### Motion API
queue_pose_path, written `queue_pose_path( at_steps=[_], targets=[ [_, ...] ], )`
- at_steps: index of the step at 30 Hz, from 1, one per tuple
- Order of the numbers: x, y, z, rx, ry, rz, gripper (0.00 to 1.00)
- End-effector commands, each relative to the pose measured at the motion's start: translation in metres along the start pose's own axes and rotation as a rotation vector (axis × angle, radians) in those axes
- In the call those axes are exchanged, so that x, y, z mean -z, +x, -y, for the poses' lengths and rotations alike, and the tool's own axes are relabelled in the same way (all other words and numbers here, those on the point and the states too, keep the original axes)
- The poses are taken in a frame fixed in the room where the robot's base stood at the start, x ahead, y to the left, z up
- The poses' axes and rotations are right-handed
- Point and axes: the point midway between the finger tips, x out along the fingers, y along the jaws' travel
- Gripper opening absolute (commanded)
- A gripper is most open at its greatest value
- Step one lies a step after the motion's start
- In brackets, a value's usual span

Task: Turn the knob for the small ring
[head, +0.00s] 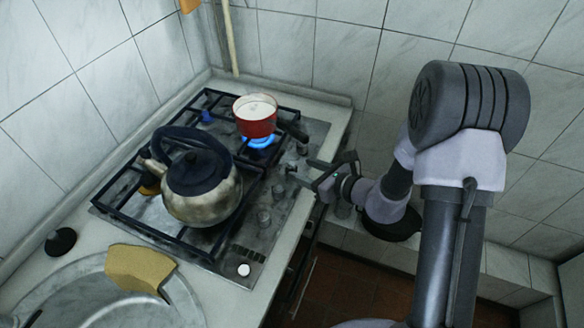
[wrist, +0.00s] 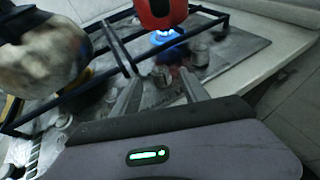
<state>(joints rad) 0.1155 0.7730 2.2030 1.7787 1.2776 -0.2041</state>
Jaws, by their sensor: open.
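My gripper (head: 299,168) reaches in from the right over the hob's row of knobs. It is open. In the wrist view its two fingers (wrist: 158,82) point forward with a metal knob (wrist: 161,75) between them; I cannot tell whether they touch it. Another knob (wrist: 199,53) stands beyond, to the right. In the head view, more knobs (head: 278,191) line the hob's right side. A blue flame (head: 259,141) burns under a small red pot (head: 256,116) with a white inside. Which knob serves the small ring is not marked.
A large kettle (head: 203,200) with a dark lid and handle stands on the black grates left of the knobs. A yellow sponge (head: 138,268) lies by the sink. A dark pan (head: 392,225) is below my forearm. Tiled walls close the back.

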Motion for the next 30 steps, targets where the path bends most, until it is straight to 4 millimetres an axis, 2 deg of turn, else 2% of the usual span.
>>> queue_pose_path(
  at_steps=[1, 3, 7, 12, 19, 20, 27, 28, 30],
  targets=[
    [0.003, 0.014, -0.001, -0.004, -0.002, 0.001, 0.52],
    [0.003, 0.029, -0.001, -0.003, -0.003, 0.000, 0.52],
    [0.002, 0.049, -0.001, -0.002, -0.002, 0.000, 0.52],
    [0.000, 0.059, 0.000, -0.001, 0.000, 0.001, 0.52],
    [-0.001, 0.060, 0.000, -0.001, 0.000, 0.000, 0.52],
    [-0.001, 0.060, 0.000, -0.001, 0.000, 0.000, 0.50],
    [-0.001, 0.060, 0.000, -0.001, -0.001, 0.000, 0.03],
    [-0.001, 0.060, 0.000, -0.001, -0.001, 0.000, 0.00],
    [-0.001, 0.060, -0.001, -0.001, 0.000, 0.000, 0.00]
  ],
)
